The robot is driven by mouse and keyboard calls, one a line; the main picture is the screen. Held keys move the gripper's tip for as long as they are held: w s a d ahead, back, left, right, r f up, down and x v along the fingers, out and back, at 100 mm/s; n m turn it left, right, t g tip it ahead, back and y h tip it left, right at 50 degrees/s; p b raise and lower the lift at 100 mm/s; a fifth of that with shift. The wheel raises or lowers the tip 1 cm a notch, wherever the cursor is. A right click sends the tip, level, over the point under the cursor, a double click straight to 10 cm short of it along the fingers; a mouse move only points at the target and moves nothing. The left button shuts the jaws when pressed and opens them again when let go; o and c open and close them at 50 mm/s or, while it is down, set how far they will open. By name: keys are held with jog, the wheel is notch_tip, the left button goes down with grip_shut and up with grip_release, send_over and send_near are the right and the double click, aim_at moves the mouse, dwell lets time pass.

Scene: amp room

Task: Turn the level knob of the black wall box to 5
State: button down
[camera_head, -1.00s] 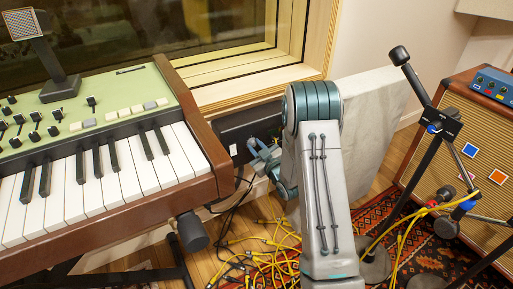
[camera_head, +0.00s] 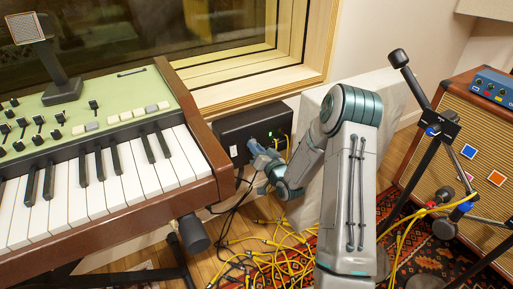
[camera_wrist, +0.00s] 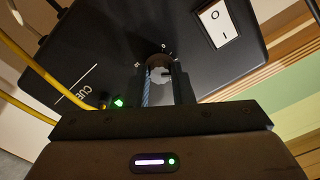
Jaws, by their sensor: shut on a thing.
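The black wall box (camera_head: 236,126) is mounted below the window, right of the keyboard. Its front fills much of the wrist view (camera_wrist: 95,45), where it appears tilted. My gripper (camera_head: 252,148) reaches the box front from the right. In the wrist view my gripper (camera_wrist: 161,82) is shut on the level knob (camera_wrist: 160,73), a round knob between the two fingers. Small scale marks show just beyond the knob, but most of the dial is hidden by the fingers. The knob's pointer and setting cannot be read.
A white rocker switch (camera_wrist: 214,20) and a lit green lamp (camera_wrist: 119,102) are on the box. A yellow cable (camera_wrist: 40,72) plugs in beside the lettering "CUE". The keyboard (camera_head: 110,180) stands close left. A microphone stand (camera_head: 440,125) is right; cables (camera_head: 265,255) cover the floor.

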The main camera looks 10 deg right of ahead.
jog(key=m+p, duration=0.3)
jog(key=m, duration=0.8)
jog(key=shift+p, duration=0.4)
dwell(0.3)
jog(key=c, duration=1.3)
grip_release()
jog(key=shift+o, duration=0.2)
jog(key=shift+s+d, duration=0.1)
jog(key=shift+s, duration=0.05)
jog(key=p+v, duration=0.4)
jog(key=v, duration=0.9)
jog(key=shift+s, duration=0.3)
jog(key=shift+d+r, duration=0.1)
jog(key=shift+r, duration=0.05)
